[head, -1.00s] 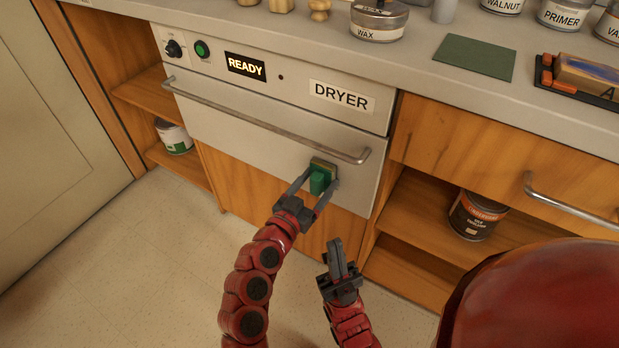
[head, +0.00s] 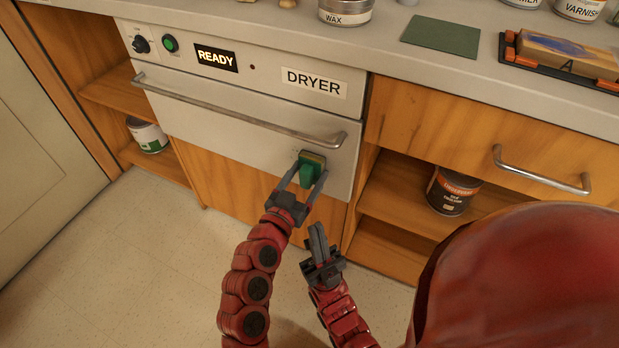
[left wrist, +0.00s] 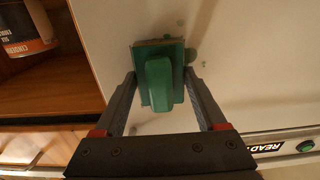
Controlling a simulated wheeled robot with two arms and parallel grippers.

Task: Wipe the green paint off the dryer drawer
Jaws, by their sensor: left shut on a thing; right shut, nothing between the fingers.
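The dryer drawer (head: 235,130) is a pale front panel with a long bar handle (head: 240,112), and it is closed. My left gripper (head: 303,182) is shut on the green grip of a scrubbing pad (head: 313,160). The pad is at the lower right of the drawer front, below the handle's right end, and seems to touch the panel. In the left wrist view the scrubbing pad (left wrist: 158,80) sits between the fingers. Small green paint spots (left wrist: 191,55) show on the panel beside it. Any paint under the pad is hidden. My right gripper (head: 317,236) is shut and empty, lower down in front of the cabinet.
The dryer carries a lit READY sign (head: 216,58) and a DRYER label (head: 314,83). A wax tin (head: 345,12), a green mat (head: 441,37) and a tray (head: 520,58) stand on the counter. A drawer handle (head: 540,178) sticks out at the right. Open shelves hold tins.

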